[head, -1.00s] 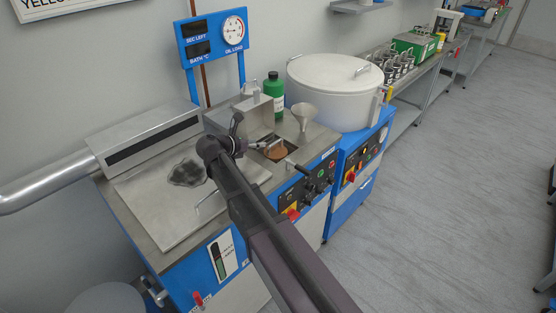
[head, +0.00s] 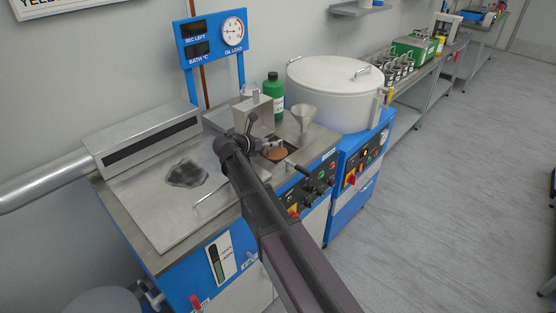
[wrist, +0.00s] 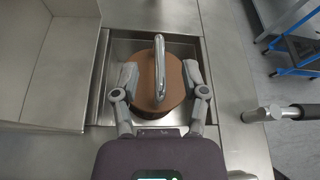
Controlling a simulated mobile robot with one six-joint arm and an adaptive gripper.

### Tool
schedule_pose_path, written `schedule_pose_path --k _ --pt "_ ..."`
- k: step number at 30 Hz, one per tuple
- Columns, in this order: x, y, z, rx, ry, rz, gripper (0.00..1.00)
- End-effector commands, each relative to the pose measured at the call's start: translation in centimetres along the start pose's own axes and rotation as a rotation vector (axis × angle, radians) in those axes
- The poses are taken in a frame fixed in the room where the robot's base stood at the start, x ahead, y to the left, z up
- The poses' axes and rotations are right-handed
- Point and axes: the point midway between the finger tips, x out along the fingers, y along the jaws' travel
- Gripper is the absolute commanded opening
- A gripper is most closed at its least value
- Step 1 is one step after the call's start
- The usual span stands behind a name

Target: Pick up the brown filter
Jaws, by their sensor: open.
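The brown filter (wrist: 147,85) is a round brown disc with an upright metal handle (wrist: 159,68) across its top. It sits in a square recessed metal well (wrist: 193,48) in the steel worktop. In the head view the filter (head: 277,154) shows as a small brown patch just past my gripper (head: 262,143). In the wrist view my gripper (wrist: 159,80) is open, one finger on each side of the filter and its handle. I cannot tell whether the fingers touch it.
A steel box (wrist: 45,70) stands left of the well. A bar handle (wrist: 275,113) juts out at the right. In the head view a funnel (head: 304,115), a green bottle (head: 273,97) and a large white lidded pot (head: 335,92) stand behind the well.

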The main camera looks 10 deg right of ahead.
Motion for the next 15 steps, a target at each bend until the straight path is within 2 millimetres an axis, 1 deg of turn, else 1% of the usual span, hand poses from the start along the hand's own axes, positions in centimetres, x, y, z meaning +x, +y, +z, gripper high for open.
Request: schedule_pose_path --k 3,9,12,15 --pt "1.4 0.2 -0.3 0.000 0.000 0.000 0.57" --pt "3.6 0.2 -0.4 0.001 0.000 0.000 0.57" --pt "4.3 0.2 -0.3 0.001 0.000 0.000 0.57" --pt "4.5 0.2 -0.2 0.000 0.000 0.000 0.57"
